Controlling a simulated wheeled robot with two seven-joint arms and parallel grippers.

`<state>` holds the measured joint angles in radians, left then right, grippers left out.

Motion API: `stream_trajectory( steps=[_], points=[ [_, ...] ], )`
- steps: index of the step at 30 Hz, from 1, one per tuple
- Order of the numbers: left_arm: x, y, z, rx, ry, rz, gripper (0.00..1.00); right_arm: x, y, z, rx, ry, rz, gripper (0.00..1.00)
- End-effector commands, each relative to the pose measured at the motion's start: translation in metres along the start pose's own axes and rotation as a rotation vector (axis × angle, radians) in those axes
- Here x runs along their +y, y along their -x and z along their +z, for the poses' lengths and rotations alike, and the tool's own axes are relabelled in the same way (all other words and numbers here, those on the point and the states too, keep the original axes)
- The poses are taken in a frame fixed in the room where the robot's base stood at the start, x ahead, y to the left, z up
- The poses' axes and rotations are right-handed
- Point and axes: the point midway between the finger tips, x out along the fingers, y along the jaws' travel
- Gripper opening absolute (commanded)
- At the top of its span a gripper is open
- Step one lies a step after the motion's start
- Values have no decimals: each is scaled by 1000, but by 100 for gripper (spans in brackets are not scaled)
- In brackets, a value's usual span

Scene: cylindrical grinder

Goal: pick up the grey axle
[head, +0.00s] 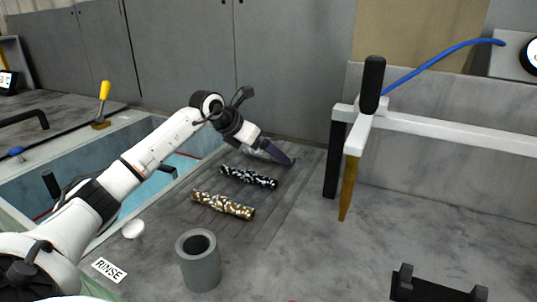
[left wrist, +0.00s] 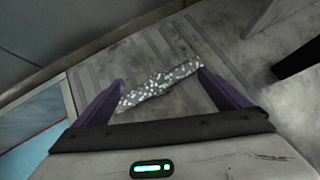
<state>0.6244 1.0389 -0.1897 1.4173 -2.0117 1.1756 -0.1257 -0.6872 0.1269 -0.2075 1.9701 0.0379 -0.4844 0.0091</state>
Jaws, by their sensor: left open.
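The grey axle (left wrist: 160,84) is a speckled grey-and-white rod lying on the grooved grey surface. In the head view the grey axle (head: 256,151) is the farthest of three rods and is partly hidden by my left gripper (head: 280,155). In the left wrist view my left gripper (left wrist: 160,78) is open, with one purple finger near each end of the axle. The axle lies slantwise across the gap between the fingers. I cannot tell whether the fingers touch it. My right gripper is not in view.
A black speckled rod (head: 248,177) and a brown speckled rod (head: 223,205) lie nearer. A grey hollow cylinder (head: 199,262) and a RINSE label (head: 109,270) are in front. A blue basin (head: 150,190) lies left. A white frame (head: 440,127) with a black handle stands right.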

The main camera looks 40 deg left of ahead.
Motion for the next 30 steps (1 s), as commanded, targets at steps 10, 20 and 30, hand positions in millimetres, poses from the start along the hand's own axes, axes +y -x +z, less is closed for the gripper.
stream_trajectory(
  steps=[10,20,30],
  points=[
    [0,-2,0,-1,-1,0,80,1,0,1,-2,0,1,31],
    [0,-3,-1,2,0,-1,24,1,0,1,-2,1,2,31],
    [-1,-2,0,-2,-1,-2,0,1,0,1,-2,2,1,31]
  ],
)
